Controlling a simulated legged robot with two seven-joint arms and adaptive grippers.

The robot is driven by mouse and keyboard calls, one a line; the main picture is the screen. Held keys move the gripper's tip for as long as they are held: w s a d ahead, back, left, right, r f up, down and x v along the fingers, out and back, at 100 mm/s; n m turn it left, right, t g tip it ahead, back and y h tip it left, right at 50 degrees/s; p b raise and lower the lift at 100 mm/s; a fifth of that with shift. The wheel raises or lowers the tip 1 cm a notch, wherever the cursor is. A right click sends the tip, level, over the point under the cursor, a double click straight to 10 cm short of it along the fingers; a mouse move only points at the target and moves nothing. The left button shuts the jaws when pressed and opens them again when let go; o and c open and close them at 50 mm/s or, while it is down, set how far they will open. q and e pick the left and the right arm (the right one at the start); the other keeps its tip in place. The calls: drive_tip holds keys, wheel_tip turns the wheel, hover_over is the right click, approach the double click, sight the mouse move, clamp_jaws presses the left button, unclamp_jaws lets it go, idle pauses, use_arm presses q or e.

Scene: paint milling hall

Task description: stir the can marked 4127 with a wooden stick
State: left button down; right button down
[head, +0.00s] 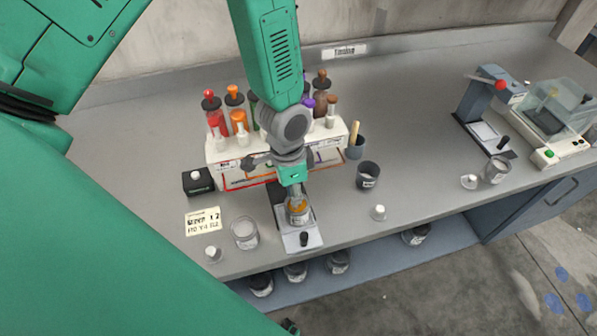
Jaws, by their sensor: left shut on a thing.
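My left gripper (297,192) points down at the front middle of the bench and is shut on a small jar (298,212) with amber-orange contents. The jar is at the white plate of a small stand (302,240); whether it touches the plate is hard to tell. The gripper hides part of the jar, and no number on it can be read. A wooden stick (354,132) stands upright in a dark grey cup (356,150) right of the bottle rack. No can in view shows a readable 4127. My right gripper is not in view.
A white rack (215,151) of coloured bottles stands behind the gripper. A clear jar (244,234), a written card (203,221) and a black box (198,182) lie left. A dark cup (368,175) stands right. Several cans sit on the lower shelf (375,258). The bench's middle right is clear.

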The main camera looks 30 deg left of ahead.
use_arm(q)
drive_tip(key=shift+w+f, duration=0.15)
drive_tip(key=shift+w, duration=0.15)
drive_tip(key=shift+d, duration=0.15)
drive_tip(key=shift+d, duration=0.1)
drive_tip(key=shift+r, duration=3.2)
drive_tip(key=shift+r, duration=2.5)
